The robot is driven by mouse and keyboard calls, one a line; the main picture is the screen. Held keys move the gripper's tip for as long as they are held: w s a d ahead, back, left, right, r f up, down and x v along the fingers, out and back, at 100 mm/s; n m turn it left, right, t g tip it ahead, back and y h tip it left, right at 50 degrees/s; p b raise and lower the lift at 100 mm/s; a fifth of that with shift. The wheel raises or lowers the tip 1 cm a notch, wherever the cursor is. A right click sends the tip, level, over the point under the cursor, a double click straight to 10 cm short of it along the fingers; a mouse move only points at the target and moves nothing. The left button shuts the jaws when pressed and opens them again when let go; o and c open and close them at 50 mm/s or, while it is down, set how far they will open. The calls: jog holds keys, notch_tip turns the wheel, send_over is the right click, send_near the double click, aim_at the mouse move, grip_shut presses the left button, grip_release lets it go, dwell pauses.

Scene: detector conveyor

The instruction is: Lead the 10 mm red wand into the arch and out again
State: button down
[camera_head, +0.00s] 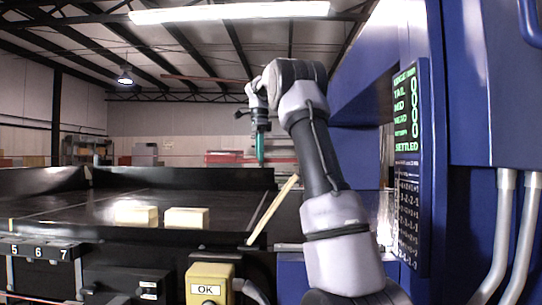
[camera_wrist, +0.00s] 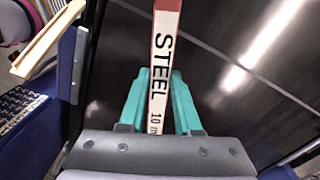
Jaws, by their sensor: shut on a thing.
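The wand (camera_wrist: 163,50), with a red end and a white label reading STEEL 10 m, stands between the teal fingers of my gripper (camera_wrist: 160,80) in the wrist view. The fingers are shut on it. In the head view my gripper (camera_head: 260,150) points down above the dark conveyor belt (camera_head: 100,215), left of the blue arch (camera_head: 360,75). I cannot make out the wand there. My arm hides part of the arch opening.
Two cream blocks (camera_head: 136,216) lie on the belt. A pale slanted bar (camera_head: 272,210) stands near the arch's mouth. A yellow OK box (camera_head: 208,285) is at the front. A panel (camera_head: 406,160) on the arch shows SETTLED in green. The belt's left is clear.

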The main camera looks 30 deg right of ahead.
jog(key=w+a, duration=0.4)
jog(key=a, duration=0.3)
jog(key=shift+a, duration=0.3)
jog(key=shift+w, duration=0.1)
